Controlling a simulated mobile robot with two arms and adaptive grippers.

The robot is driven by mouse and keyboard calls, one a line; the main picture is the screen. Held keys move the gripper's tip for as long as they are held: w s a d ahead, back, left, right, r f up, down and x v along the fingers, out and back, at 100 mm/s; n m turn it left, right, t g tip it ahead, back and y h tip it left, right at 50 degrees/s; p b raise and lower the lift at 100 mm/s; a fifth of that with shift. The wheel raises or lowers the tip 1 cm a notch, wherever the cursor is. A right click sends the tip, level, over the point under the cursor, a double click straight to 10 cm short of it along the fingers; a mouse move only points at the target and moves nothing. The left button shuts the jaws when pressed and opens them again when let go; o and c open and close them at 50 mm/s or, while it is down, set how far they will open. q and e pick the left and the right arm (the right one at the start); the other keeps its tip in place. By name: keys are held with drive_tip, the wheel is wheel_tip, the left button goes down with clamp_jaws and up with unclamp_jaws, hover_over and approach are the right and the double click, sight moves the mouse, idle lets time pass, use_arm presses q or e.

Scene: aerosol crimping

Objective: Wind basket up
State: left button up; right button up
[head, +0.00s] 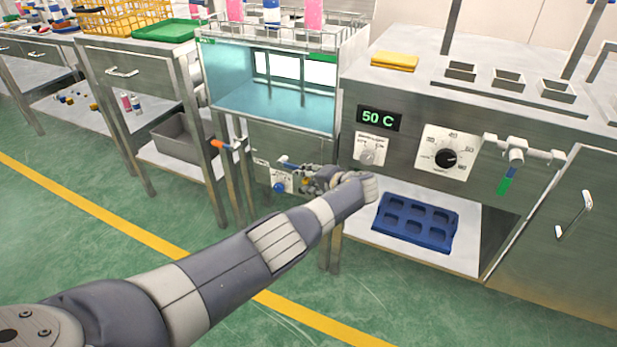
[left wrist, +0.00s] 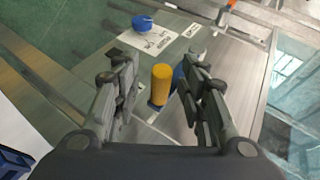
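A wire basket (head: 285,38) with pink bottles and a blue-and-white one sits at the top of the glass-fronted tank (head: 275,85). Below the tank, on the metal front panel, is a yellow cylindrical handle with a blue part (left wrist: 161,85), seen in the left wrist view. My left gripper (head: 308,180) is at this panel. In the left wrist view my left gripper (left wrist: 160,78) is open, with the handle showing between its fingers. The fingers do not appear closed on it; its depth between them is hard to tell. My right gripper is not in view.
A blue knob (head: 279,187) on a white label plate is left of my gripper. An orange-handled lever (head: 218,145) sticks out further left. A blue tray (head: 415,221) lies on the shelf at right. Green floor is clear in front.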

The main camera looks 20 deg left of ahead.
use_arm(q)
drive_tip(key=shift+s+f, duration=0.15)
drive_tip(key=shift+f, duration=0.1)
idle(0.4)
drive_tip(key=v, duration=1.2)
drive_tip(key=shift+r, duration=0.15)
